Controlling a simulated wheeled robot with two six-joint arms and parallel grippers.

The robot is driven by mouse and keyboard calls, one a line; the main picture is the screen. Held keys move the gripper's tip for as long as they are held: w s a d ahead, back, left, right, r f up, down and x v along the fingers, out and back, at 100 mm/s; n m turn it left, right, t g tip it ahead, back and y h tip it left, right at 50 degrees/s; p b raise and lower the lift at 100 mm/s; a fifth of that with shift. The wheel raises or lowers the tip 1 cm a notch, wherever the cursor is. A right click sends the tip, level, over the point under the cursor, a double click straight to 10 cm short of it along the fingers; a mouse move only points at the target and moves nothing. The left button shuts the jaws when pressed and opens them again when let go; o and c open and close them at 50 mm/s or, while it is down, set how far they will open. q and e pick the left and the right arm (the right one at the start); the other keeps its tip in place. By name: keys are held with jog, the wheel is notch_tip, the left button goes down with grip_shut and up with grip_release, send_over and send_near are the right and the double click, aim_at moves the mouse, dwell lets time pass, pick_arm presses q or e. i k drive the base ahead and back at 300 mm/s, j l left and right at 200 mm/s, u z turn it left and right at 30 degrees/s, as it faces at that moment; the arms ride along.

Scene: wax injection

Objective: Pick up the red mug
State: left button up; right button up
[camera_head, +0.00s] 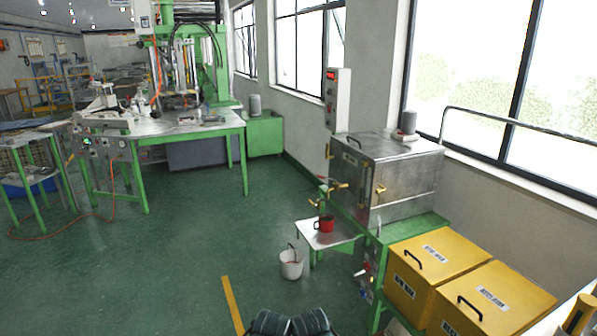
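The red mug (326,223) stands upright on a small light-topped table (310,237) with green legs, right of the middle of the head view. The mug is below the front of a metal tank and looks clear of it. Neither of my grippers can be made out in this view. Only dark parts, which look like mine, show at the bottom edge, well in front of the mug and apart from it.
A white bucket (291,265) stands on the floor before the small table. The metal tank (405,165) with brass taps rises behind the mug. Yellow boxes (432,262) are at the right. A green workbench (190,126) with a machine is at the back left. The green floor between is open.

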aim_at(323, 224)
jog(key=i, duration=1.4)
jog(key=i+j+z, duration=0.15)
jog(key=i, duration=1.2)
jog(key=z, duration=0.3)
